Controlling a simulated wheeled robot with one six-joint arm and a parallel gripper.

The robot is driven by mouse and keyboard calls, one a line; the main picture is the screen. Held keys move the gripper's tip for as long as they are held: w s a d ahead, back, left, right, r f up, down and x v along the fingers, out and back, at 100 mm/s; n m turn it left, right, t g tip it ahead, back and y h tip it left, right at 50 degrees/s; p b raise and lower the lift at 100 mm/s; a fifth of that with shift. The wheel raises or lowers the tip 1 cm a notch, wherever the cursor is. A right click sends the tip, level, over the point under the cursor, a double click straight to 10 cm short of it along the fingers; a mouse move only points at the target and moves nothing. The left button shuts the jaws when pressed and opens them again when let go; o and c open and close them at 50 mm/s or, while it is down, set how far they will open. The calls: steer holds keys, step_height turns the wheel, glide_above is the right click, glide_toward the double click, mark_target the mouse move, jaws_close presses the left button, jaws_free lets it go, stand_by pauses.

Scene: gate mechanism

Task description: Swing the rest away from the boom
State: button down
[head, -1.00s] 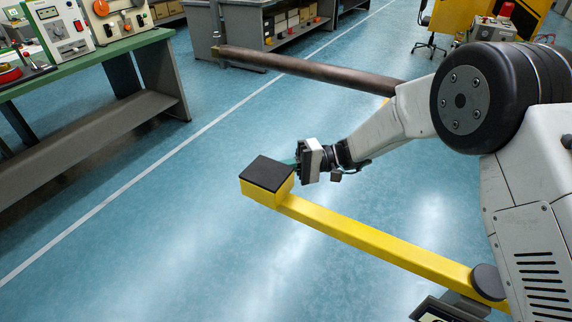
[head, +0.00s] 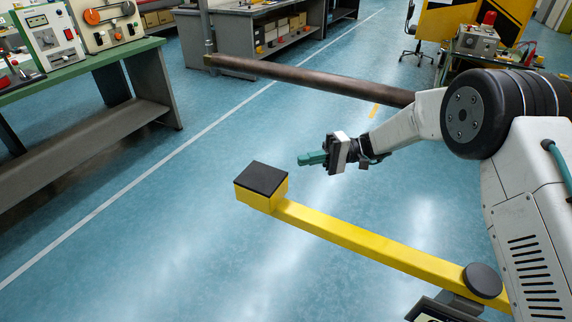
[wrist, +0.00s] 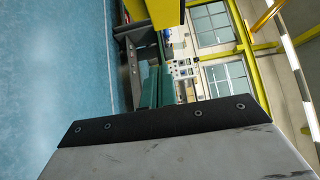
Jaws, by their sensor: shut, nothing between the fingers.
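The rest is a yellow bar (head: 370,243) with a yellow block and black pad (head: 262,180) on its free end and a dark round pivot cap at the lower right. The boom is a long brown pole (head: 310,78) farther back. In the head view the rest and the boom are well apart, with floor between them. My gripper (head: 304,158) has teal fingers, shut and empty, above the floor between the two, up and right of the block with a visible gap. The fingers (wrist: 155,88) also show in the wrist view, below a yellow part (wrist: 160,10) at the top edge.
A green-topped bench (head: 95,62) with instruments stands at the left. A grey workbench (head: 240,30) stands behind the boom's far end, near a thin grey post. A yellow cabinet and a cart are at the upper right. The blue floor around the block is clear.

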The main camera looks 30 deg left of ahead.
steer(key=shift+v, duration=1.2)
